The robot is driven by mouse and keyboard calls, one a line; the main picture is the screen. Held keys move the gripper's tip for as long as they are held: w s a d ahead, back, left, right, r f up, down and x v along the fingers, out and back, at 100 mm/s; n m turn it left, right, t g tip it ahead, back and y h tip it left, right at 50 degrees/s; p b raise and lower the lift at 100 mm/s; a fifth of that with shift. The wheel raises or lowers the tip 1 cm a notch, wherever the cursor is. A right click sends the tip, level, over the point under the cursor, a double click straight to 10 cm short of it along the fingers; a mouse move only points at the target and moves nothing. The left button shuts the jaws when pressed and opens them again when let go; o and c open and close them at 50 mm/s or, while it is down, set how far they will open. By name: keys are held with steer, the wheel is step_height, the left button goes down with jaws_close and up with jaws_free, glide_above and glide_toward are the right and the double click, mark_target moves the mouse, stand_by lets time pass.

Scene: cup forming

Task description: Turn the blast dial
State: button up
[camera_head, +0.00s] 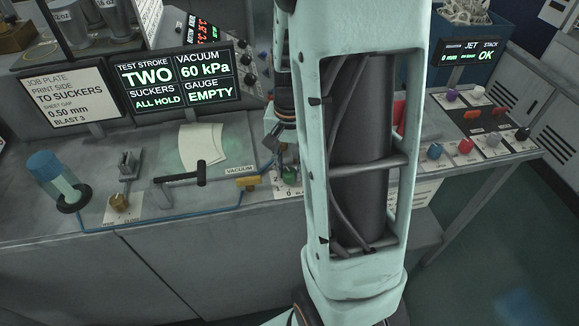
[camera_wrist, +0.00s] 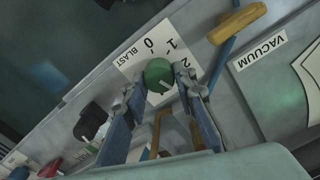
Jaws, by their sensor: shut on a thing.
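The green blast dial (camera_wrist: 158,72) sits on a white plate (camera_wrist: 150,48) marked BLAST with the figures 0, 1 and 2. In the wrist view my gripper (camera_wrist: 158,84) has one finger on each side of the dial, shut on it. A short pale mark shows low on the dial's face, on the side away from the 0; the scale beyond 2 is hidden by a finger. In the head view the dial (camera_head: 289,174) is a small green spot beside my arm. The job plate sign (camera_head: 68,96) reads BLAST 3 and sheet gap 0.50 mm.
A yellow valve handle (camera_head: 248,182) on a blue pipe stands left of the dial, near the VACUUM label. A black-handled lever (camera_head: 180,178) lies farther left. Screens show suckers ALL HOLD (camera_head: 155,85) and jet stack OK (camera_head: 466,52). Coloured knobs (camera_head: 466,146) stand at the right.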

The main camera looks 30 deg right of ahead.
mark_target(290, 170)
steer(key=shift+m, duration=0.4)
steer(key=o, duration=1.2)
steer(key=shift+c, duration=0.2)
steer(key=shift+r, duration=0.1)
step_height(290, 170, up, 12)
steer(key=shift+d, duration=0.1)
